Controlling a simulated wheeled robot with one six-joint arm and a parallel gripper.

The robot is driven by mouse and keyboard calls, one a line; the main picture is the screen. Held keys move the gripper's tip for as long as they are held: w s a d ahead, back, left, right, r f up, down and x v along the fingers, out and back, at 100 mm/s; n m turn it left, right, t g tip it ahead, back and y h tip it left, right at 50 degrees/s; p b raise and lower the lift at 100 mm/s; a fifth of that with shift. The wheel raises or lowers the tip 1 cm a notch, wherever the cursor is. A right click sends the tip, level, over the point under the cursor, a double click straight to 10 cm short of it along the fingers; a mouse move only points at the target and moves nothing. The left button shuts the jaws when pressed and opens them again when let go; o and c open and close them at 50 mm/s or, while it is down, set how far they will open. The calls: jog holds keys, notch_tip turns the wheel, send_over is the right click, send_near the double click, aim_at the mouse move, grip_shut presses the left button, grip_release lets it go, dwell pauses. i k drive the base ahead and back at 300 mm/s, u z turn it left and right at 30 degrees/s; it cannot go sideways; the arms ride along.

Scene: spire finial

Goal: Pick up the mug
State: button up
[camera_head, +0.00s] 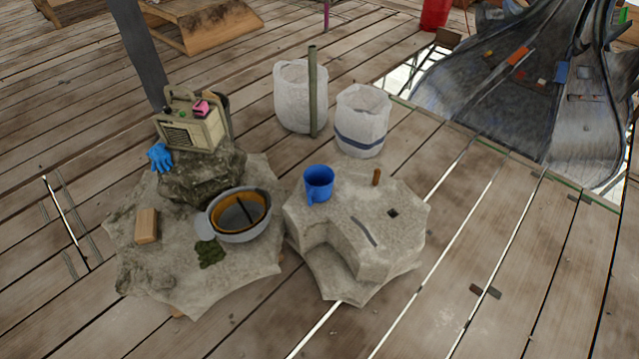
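A blue mug (319,184) stands upright on the top of a pale stone block (345,215), near its back left edge. Its open rim faces up and its handle points toward the lower left of the picture. Nothing touches the mug from above. My gripper does not show in this view.
A brown peg (376,177) and a flat dark strip (364,232) are on the same block. An upturned hard hat (240,236), a wooden block (146,226), a radio (190,130) and a blue glove (160,158) lie to the left. White sacks (362,121) and a pole (313,90) stand behind.

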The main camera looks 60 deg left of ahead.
aim_at(318, 178)
jog(key=u, duration=0.4)
jog(key=i, duration=0.55)
jog(key=u, duration=0.95)
jog(key=i, duration=0.4)
jog(key=u, duration=0.45)
